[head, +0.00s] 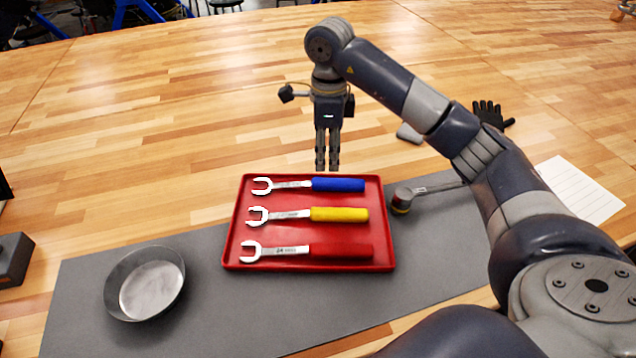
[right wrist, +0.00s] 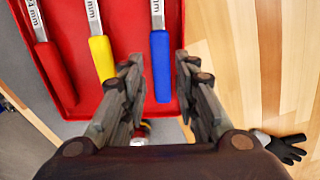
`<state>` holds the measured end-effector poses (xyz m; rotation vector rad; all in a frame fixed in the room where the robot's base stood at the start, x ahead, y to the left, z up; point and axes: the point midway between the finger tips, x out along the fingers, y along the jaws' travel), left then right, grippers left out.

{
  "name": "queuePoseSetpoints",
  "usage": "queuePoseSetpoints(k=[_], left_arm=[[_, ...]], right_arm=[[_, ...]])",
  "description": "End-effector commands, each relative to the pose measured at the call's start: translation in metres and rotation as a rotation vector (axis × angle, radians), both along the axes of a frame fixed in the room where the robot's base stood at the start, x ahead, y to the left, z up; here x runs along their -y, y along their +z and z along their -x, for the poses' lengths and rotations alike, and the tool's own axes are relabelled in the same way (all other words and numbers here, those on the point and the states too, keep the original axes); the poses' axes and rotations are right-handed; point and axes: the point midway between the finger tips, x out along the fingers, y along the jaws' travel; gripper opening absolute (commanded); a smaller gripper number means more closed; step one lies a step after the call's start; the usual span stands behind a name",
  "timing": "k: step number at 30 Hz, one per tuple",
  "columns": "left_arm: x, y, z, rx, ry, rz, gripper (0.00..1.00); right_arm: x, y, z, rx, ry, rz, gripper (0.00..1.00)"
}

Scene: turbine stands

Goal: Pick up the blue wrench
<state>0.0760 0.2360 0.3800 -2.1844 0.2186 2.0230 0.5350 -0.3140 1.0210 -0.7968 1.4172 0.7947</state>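The blue wrench (head: 338,184) lies at the back of a red tray (head: 232,245), its blue handle to the right and its metal open jaw to the left. My right gripper (head: 327,165) points down above and just behind the blue handle in the head view, apart from it. In the right wrist view the two fingers (right wrist: 159,61) are spread, with the blue handle (right wrist: 160,68) showing in the gap between them and nothing held. A yellow wrench (head: 338,214) and a red wrench (head: 340,250) lie in front of it in the tray. My left gripper is not seen.
A round metal bowl (head: 146,284) stands left of the tray on the grey mat (head: 215,315). A ratchet-like tool (head: 402,200) lies right of the tray. A black glove (head: 490,113) and a white sheet (head: 580,192) lie farther right. The wooden table behind the tray is mostly clear.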

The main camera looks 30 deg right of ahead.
Motion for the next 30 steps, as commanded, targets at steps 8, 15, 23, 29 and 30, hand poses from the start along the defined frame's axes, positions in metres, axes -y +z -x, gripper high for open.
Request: queuePoseSetpoints(k=[8, 15, 23, 29, 30], left_arm=[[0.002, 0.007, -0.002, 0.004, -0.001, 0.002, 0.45], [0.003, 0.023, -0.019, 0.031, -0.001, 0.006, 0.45], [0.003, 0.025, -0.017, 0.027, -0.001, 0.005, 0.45], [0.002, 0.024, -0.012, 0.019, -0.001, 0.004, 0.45], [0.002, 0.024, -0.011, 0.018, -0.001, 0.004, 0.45]], right_arm=[[0.000, -0.024, 0.001, -0.002, -0.001, 0.001, 0.28], [0.000, -0.051, 0.003, -0.004, -0.001, 0.000, 0.28], [0.000, -0.073, 0.002, -0.001, -0.001, -0.001, 0.28], [0.000, -0.073, 0.002, 0.000, 0.000, 0.000, 0.22], [0.000, -0.073, 0.002, -0.001, 0.000, -0.001, 0.12]])
